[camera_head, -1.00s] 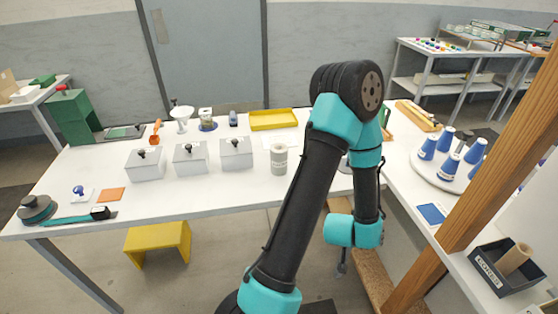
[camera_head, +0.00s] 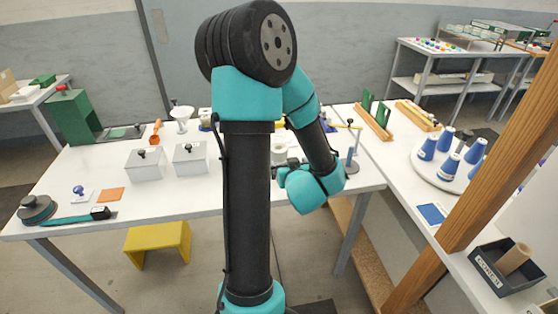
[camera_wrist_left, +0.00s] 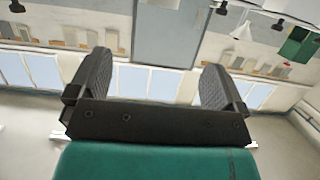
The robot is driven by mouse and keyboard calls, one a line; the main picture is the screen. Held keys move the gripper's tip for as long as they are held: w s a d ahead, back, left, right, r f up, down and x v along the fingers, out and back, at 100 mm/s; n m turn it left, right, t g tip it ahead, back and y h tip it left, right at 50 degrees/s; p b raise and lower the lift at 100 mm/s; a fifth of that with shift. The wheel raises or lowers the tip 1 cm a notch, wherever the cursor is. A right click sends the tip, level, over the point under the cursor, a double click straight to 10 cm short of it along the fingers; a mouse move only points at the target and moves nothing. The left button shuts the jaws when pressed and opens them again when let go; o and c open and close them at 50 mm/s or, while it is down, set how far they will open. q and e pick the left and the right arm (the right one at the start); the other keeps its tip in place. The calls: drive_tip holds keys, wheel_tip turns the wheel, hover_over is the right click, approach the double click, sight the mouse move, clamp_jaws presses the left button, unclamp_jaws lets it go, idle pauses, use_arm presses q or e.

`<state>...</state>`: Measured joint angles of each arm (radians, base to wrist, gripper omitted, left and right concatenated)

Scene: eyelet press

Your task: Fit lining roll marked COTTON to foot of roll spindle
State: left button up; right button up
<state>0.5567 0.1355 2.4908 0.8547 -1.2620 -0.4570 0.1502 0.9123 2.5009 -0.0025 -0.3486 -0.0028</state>
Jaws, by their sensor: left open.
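A pale grey roll (camera_head: 279,145) stands upright on the white table in the head view, mostly hidden by my arm; its marking cannot be read. A slim upright post with a round base (camera_head: 351,160) and a yellow bar at its top stands to its right, perhaps the roll spindle.
Lidded grey boxes (camera_head: 145,165) stand left of my arm. A turntable (camera_head: 447,177) with blue cones and a dark bin (camera_head: 505,268) holding a tan roll are at right. A wooden post (camera_head: 480,165) rises there.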

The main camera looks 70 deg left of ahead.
use_arm(q)
drive_tip(key=x, duration=1.2)
drive_tip(key=shift+a, duration=0.15)
drive_tip(key=x, duration=0.5)
drive_tip(key=shift+w+f, duration=0.1)
drive_tip(key=shift+f, duration=0.15)
drive_tip(key=shift+c, duration=0.3)
drive_tip(key=c, duration=1.3)
drive_tip(key=shift+r, duration=0.1)
